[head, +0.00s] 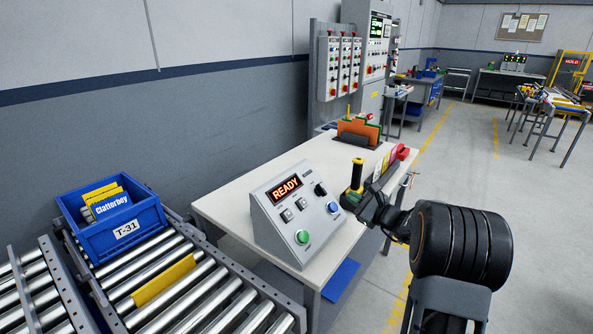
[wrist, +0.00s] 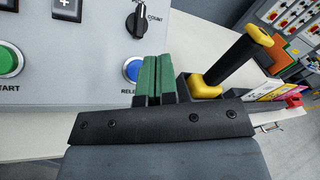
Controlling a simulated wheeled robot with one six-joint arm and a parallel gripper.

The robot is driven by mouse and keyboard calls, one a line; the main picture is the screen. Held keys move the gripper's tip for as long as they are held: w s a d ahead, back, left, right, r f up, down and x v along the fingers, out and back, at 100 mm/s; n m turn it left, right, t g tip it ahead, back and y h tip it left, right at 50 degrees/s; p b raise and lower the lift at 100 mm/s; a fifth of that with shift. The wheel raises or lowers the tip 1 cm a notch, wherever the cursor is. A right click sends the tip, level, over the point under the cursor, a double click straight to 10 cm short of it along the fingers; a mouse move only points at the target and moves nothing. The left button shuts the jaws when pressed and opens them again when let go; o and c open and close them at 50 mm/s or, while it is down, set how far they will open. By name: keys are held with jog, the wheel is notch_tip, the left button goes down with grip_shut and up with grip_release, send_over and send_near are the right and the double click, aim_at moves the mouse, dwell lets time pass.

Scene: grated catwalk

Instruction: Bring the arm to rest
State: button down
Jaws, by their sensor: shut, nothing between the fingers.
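My arm reaches from the lower right of the head view over the right end of a pale bench. My gripper (wrist: 155,80) shows in the wrist view with its two green fingers together and nothing between them; in the head view the arm's own links partly hide it. The fingers are close to the blue button (wrist: 133,69) of the grey control panel (head: 292,212); I cannot tell whether they touch it. The panel's display reads READY.
A roller conveyor (head: 185,290) at lower left carries a blue bin (head: 112,232) marked T-31 with yellow items. An orange-green fixture (head: 358,130) stands on the bench's far end. Wall cabinets (head: 340,65) are behind. Open floor (head: 470,160) lies to the right.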

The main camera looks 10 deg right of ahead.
jog(key=s+a+f+n+g, duration=0.1)
jog(key=f, duration=0.1)
jog(key=s+a+f+n+g, duration=0.1)
jog(key=f+g, duration=0.1)
jog(key=s+a+f+n+g, duration=0.1)
jog(key=s+f, duration=0.1)
jog(key=shift+a+n+g+y, duration=0.1)
jog(key=shift+n+g+y, duration=0.2)
jog(key=s+a+f+n+g+h+p, duration=0.1)
jog(key=s+a+n+g, duration=0.25)
jog(key=s, duration=0.25)
jog(key=s+a+n+g+h+p, duration=0.1)
jog(key=s+a+n+g, duration=0.2)
jog(key=s+n+g, duration=0.15)
jog(key=s+a+r+n+h+p, duration=0.1)
jog(key=s+r+n+h, duration=0.2)
jog(key=s+n, duration=0.3)
jog(key=s+a+r+n+h+p, duration=0.2)
jog(key=s+r+n+h, duration=0.2)
jog(key=s+r+n, duration=0.2)
jog(key=shift+s+a+t, duration=0.25)
jog(key=shift+s+t, duration=0.05)
jog(key=shift+s, duration=0.75)
jog(key=shift+r, duration=0.1)
dwell(1.1)
